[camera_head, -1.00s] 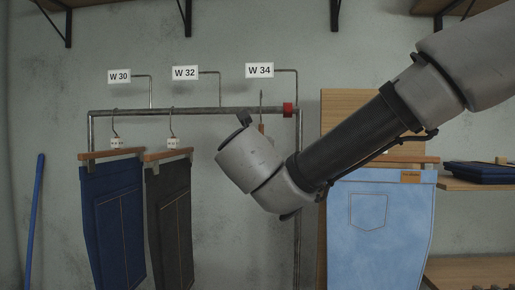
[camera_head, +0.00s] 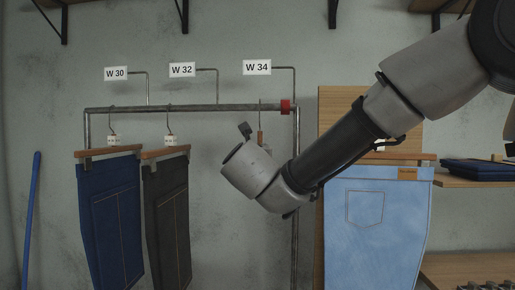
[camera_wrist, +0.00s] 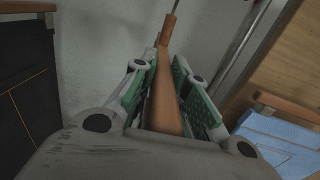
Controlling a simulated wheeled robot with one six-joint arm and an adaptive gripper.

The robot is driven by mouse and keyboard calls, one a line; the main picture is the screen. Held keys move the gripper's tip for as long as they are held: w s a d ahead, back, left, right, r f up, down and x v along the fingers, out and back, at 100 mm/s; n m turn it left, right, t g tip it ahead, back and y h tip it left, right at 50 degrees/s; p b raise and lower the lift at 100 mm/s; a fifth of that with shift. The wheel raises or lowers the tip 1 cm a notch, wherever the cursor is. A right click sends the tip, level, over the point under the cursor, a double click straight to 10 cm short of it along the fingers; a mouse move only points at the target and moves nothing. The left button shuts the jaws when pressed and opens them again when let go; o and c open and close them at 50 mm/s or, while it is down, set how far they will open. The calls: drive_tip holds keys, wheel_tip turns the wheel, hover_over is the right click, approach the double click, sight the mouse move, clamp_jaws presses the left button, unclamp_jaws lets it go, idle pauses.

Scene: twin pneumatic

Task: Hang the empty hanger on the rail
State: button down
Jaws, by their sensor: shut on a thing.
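The empty wooden hanger (camera_wrist: 165,98) is between the green pads of my gripper (camera_wrist: 162,80), which is shut on it, in the wrist view. In the head view its thin hook and wooden neck (camera_head: 261,137) show above my wrist; the rest of the hanger and my gripper are hidden behind my wrist. The hook crosses the line of the metal rail (camera_head: 200,108) just left of the red collar (camera_head: 285,107), with its tip slightly above. I cannot tell whether it is over the rail or in front of it.
Dark blue jeans (camera_head: 111,220) and dark grey trousers (camera_head: 167,220) hang at left under signs W 30 and W 32. The W 34 sign (camera_head: 257,67) is above the hook. Light blue jeans (camera_head: 375,230) hang at right before a wooden panel. The rail between grey trousers and hook is clear.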

drive_tip(key=shift+f, duration=0.25)
drive_tip(key=c, duration=1.3)
unclamp_jaws()
drive_tip(key=shift+s, duration=0.1)
